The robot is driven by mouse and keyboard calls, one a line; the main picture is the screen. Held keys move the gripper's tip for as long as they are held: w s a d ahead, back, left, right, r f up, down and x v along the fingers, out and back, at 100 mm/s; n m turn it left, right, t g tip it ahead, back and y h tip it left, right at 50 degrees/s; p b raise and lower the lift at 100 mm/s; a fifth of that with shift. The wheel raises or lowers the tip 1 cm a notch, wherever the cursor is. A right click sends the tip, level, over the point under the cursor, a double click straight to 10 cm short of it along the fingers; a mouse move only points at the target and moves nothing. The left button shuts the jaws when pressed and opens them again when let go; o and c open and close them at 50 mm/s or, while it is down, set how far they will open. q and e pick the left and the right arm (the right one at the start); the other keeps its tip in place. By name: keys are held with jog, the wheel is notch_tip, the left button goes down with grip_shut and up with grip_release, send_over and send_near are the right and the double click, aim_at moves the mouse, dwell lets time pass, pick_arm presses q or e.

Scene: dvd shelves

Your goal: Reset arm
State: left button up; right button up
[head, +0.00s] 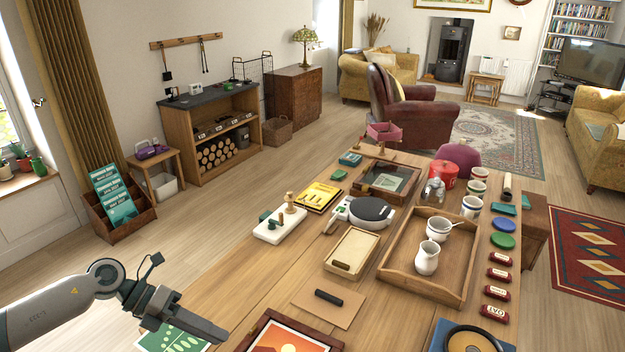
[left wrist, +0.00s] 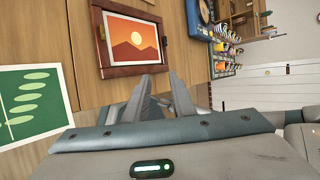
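My left gripper (head: 190,322) is at the lower left of the head view, above the near left edge of the table. In the left wrist view its two fingers (left wrist: 160,82) stand apart with nothing between them. A green card with a pale leaf pattern (head: 172,338) lies below the gripper, partly hidden by it; it also shows at the left of the wrist view (left wrist: 30,104). A framed sunset picture (head: 290,336) lies to the right of the gripper, apart from it. My right gripper is in neither view.
The wooden table (head: 262,285) holds a tray with white jugs (head: 390,274), a beige wooden box (head: 352,252), a brown sheet with a black cylinder (head: 328,298), a white board with pegs (head: 279,224) and several red tins (head: 494,312). Open floor (head: 205,255) lies left of the table.

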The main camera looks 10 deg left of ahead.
pick_arm(q)
jog(key=w+d+r+n+t+h, duration=0.2)
jog(key=w+d+r+n+t, duration=0.15)
jog(key=d+n+t, duration=0.2)
jog(key=w+d+r+n+t+h, duration=0.2)
jog(key=d+r+n+t, duration=0.2)
jog(key=d+r+t, duration=0.15)
jog(key=s+a+f+n+t+y, duration=0.1)
jog(key=s+a+f+n+y, duration=0.25)
jog(key=f+n+y, duration=0.55)
jog(key=s+a+f+n+y, duration=0.2)
jog(key=a+f+n+y, duration=0.35)
jog(key=n, duration=0.65)
jog(key=s+d+f+n+g, duration=0.3)
jog(key=s+f+g, duration=0.2)
jog(key=s, duration=0.6)
jog(key=s+d+f+n+g, duration=0.25)
jog(key=s+f+g, duration=0.25)
jog(key=s, duration=0.7)
notch_tip(320, 180, down, 28)
jog(key=g, duration=0.1)
jog(key=s+a+f+g, duration=0.1)
jog(key=s+a+f, duration=0.1)
jog(key=s+f, duration=1.5)
jog(key=shift+s+a+f+m, duration=0.2)
jog(key=shift+s+f+m, duration=0.2)
jog(key=shift+f, duration=0.1)
